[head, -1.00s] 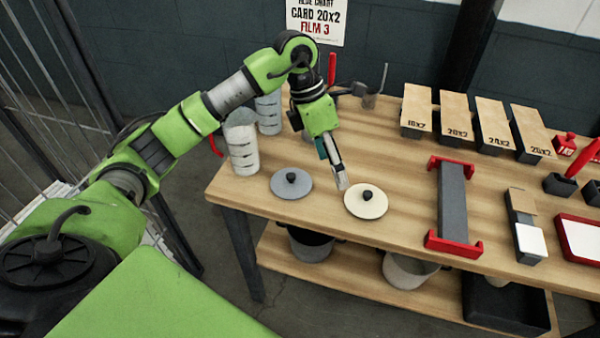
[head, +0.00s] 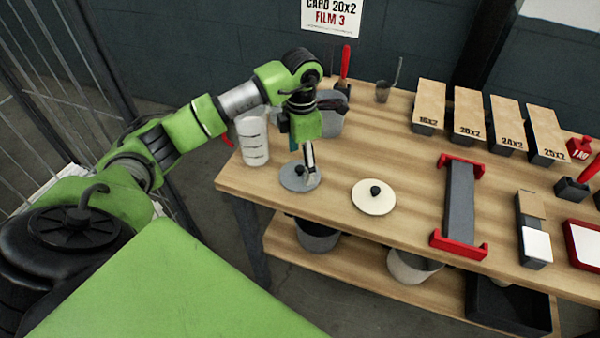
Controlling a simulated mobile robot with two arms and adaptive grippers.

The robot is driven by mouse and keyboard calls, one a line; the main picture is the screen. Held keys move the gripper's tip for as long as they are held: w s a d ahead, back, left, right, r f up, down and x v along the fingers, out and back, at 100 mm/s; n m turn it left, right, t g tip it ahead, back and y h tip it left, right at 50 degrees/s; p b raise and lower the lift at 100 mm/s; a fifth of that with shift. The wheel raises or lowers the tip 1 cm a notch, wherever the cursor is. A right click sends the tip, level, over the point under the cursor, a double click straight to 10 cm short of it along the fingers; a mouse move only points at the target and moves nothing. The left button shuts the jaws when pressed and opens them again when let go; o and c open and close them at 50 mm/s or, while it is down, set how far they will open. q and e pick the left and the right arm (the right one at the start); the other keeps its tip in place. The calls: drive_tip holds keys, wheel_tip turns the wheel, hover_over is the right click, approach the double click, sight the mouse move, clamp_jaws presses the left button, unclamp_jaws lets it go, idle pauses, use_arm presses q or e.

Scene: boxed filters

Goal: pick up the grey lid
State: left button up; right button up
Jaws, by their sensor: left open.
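The grey lid (head: 291,179) is a flat round disc with a small black knob, lying on the wooden table near its left front edge. My left gripper (head: 310,178) is open and points down over the right side of the lid. Its finger hides part of the lid's right side, close to the knob. I cannot tell whether the finger touches the lid. A cream lid (head: 374,200) with a black knob lies to the right of it. My right gripper is not in view.
A white measuring beaker (head: 253,143) stands behind the grey lid, with a grey container (head: 330,122) behind my gripper. A red-ended grey holder (head: 459,203) and several boxes (head: 467,115) stand to the right. Pots (head: 318,236) sit on the lower shelf.

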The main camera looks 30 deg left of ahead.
sight(300, 167)
use_arm(q)
wheel_tip(300, 167, down, 4)
drive_tip(key=shift+a+r+p, duration=0.1)
drive_tip(key=shift+a+p, duration=0.05)
drive_tip(key=shift+p, duration=0.35)
drive_tip(key=c, duration=0.5)
drive_tip(key=shift+r, duration=0.15)
